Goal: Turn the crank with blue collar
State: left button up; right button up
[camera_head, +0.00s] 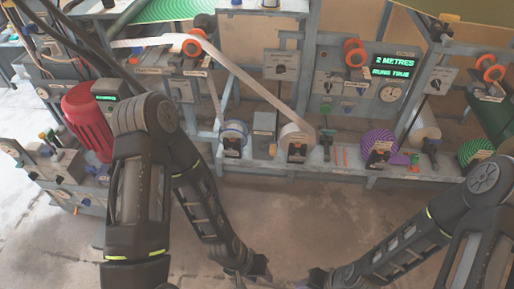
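A bluish-rimmed roll (233,130) stands on the bench's lower shelf, with a small dark crank unit (232,146) in front of it. Blue also shows on the unit (380,147) before the purple roll; at this size I cannot tell which crank bears the blue collar. My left gripper (256,270) hangs low in front of the bench, apart from both units, and no held thing shows. My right gripper (318,279) is at the bottom edge, right of the left one and partly cut off. The finger gaps of both are unclear.
A white strip (245,78) runs from the upper left down to a pale roll (297,132). A red motor (88,120) stands at left beside my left arm. A green-lit display (394,67) is at the back right. The floor (300,215) before the bench is clear.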

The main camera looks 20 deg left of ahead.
aim_at(262, 146)
jog(key=i+l+u, duration=0.1)
jog(key=u, duration=0.3)
jog(key=l+u, duration=0.15)
jog(key=u, duration=0.25)
jog(key=i+l+u, duration=0.1)
jog(key=u, duration=0.3)
jog(key=l+u, duration=0.65)
jog(key=l, duration=0.65)
jog(key=k+l+u, duration=0.1)
jog(key=l+u, duration=0.15)
jog(key=l, duration=0.6)
jog(key=i+l, duration=0.1)
jog(key=l, duration=0.8)
